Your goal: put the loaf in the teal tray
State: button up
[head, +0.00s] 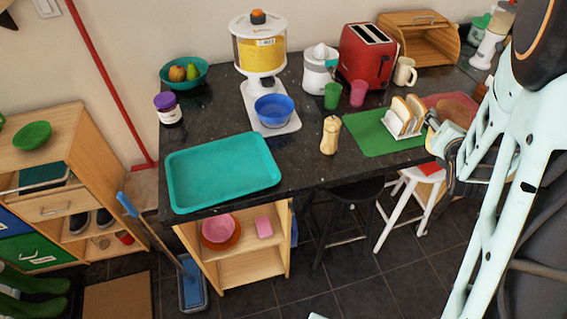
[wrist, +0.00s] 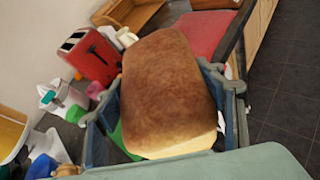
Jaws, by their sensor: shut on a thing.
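The loaf (wrist: 168,85) is brown and crusty with a pale underside, and fills the middle of the wrist view between the two fingers. My gripper (wrist: 165,118) is shut on it. In the head view the loaf (head: 455,108) shows as a brown shape at the right end of the counter, partly hidden by my gripper (head: 446,135). The teal tray (head: 222,172) lies flat and empty at the counter's front left, well to the left of my gripper.
A toast rack (head: 403,118) with bread slices stands on a green mat (head: 368,135). A red toaster (head: 367,55) is behind. Stools stand below.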

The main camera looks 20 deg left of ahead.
aim_at(240, 168)
jog(key=k+j+z, duration=0.15)
jog(key=k+j, duration=0.2)
jog(key=k, duration=0.2)
jog(key=k+j+z, duration=0.15)
jog(key=k+j, duration=0.15)
jog(key=j, duration=0.15)
jog(key=i+j, duration=0.15)
jog(key=j, duration=0.2)
